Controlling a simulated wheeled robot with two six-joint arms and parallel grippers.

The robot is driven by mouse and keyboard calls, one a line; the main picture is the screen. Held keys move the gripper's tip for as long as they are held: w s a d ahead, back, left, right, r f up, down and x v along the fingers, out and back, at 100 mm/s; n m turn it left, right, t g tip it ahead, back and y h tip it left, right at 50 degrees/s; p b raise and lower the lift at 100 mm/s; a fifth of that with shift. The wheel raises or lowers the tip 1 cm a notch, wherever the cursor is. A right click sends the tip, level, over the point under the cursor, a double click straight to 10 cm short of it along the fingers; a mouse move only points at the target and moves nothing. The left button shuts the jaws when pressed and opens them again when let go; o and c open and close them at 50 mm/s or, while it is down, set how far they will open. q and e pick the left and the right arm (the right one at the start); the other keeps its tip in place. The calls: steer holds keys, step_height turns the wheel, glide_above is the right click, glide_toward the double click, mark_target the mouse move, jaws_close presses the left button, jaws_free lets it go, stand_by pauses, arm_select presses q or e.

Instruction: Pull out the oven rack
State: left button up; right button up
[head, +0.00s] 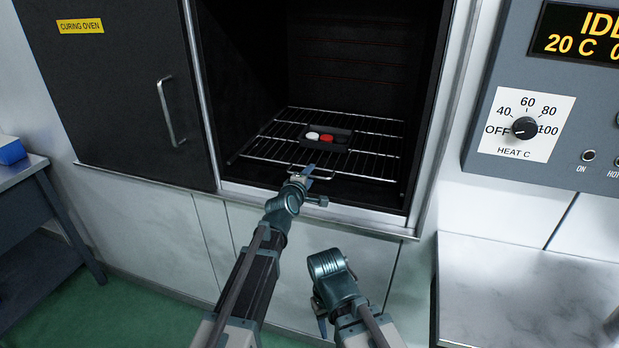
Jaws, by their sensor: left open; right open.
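The oven rack (372,157) is a wire grid inside the open curing oven (340,83). A wire handle (318,177) stands at its front edge. A dark tray (342,133) with a white piece (312,135) and a red piece (327,138) sits on the rack. My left gripper (311,172) is open at the handle; whether the handle lies between its fingers I cannot tell. My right gripper (321,322) is open, low in front of the oven, pointing down and apart from the rack; its fingers are partly hidden.
The black oven door (110,90) stands open at the left with a metal handle (166,112). A control panel (555,100) is at the right above a pale counter (530,285). A blue box (11,150) rests on a side table at the left edge.

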arm_select(q)
jaws_close()
stand_by(1.5)
